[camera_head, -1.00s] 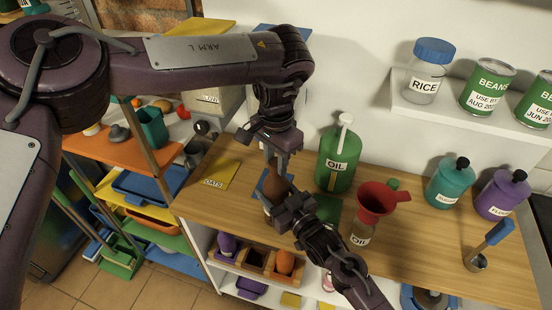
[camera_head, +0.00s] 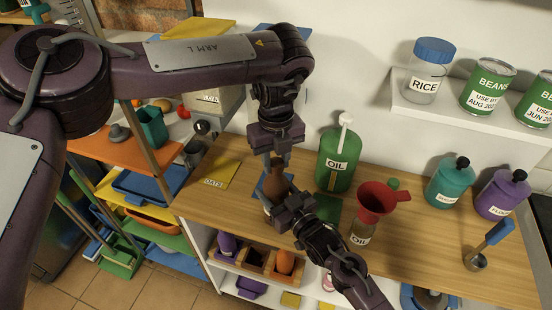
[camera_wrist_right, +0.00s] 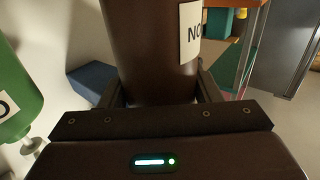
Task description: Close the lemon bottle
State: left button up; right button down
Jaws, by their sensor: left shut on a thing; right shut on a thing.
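The brown lemon bottle (camera_head: 275,184) stands upright over a blue mat (camera_head: 262,186) on the wooden counter. In the right wrist view the dark brown bottle (camera_wrist_right: 158,50) fills the middle, with part of a white label showing the letters NO. My right gripper (camera_head: 280,200) is shut around the bottle's body, one finger on each side (camera_wrist_right: 160,95). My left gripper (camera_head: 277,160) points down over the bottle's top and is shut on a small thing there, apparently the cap. The fingers hide the cap, so I cannot tell how it sits on the neck.
A green oil bottle (camera_head: 338,165) stands close to the right. A red funnel (camera_head: 376,198) sits on a smaller oil bottle (camera_head: 361,233). Teal (camera_head: 448,185) and purple (camera_head: 500,197) canisters stand farther right.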

pick_arm(q)
jog(key=o, duration=1.1)
jog(key=shift+r, duration=2.3)
jog(key=shift+c, duration=0.4)
